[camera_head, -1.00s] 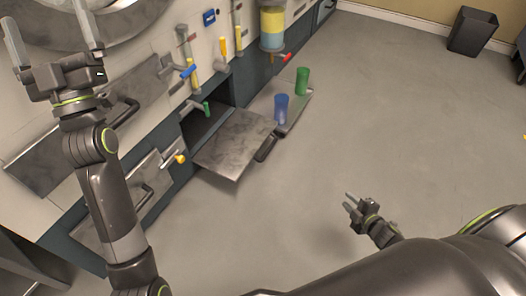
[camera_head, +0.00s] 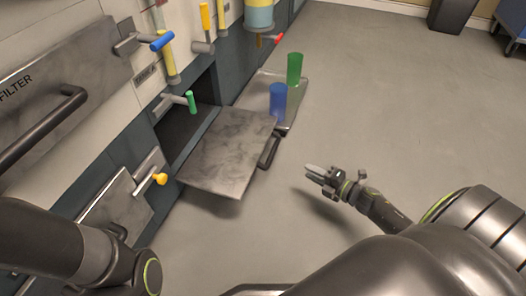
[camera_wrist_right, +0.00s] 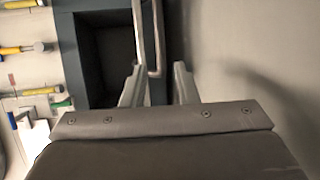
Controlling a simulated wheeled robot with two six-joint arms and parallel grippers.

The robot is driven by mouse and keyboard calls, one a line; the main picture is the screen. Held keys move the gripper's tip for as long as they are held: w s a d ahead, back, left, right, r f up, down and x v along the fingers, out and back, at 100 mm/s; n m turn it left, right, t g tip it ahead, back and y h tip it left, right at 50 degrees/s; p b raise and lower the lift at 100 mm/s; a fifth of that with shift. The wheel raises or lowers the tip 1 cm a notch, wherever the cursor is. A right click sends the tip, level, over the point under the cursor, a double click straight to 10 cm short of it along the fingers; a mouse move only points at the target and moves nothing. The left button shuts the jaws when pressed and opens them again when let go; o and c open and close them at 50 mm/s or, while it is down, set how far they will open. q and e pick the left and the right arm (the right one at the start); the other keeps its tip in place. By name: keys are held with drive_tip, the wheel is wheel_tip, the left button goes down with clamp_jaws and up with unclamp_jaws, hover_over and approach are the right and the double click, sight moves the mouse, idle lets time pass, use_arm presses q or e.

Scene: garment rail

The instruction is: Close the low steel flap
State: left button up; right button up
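The low steel flap (camera_head: 225,150) hangs open, sticking out nearly level from a dark opening (camera_head: 187,130) in the wall unit. Its dark bar handle (camera_head: 269,150) is along its outer edge. My right gripper (camera_head: 309,173) is open and empty to the right of the handle, with a gap between them. In the right wrist view the parted fingertips (camera_wrist_right: 157,84) point towards a bar handle (camera_wrist_right: 157,45) beside the dark opening (camera_wrist_right: 105,55). My left gripper is out of view; only part of its arm shows at lower left.
Behind the flap, a blue cup (camera_head: 278,102) and a green cup (camera_head: 294,68) stand on another open metal panel (camera_head: 265,84). Coloured handles, including a yellow knob (camera_head: 160,179), stick out from the unit. The floor right of the flap is clear.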

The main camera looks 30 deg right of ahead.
sight(273, 153)
drive_tip(key=b+x, duration=0.6)
drive_tip(key=x, duration=1)
drive_tip(key=shift+a+f, duration=0.1)
drive_tip(key=shift+a, duration=0.05)
drive_tip(key=shift+w+a+b, duration=0.15)
drive_tip(key=shift+w+b, duration=0.2)
drive_tip(key=shift+w, duration=0.25)
clamp_jaws()
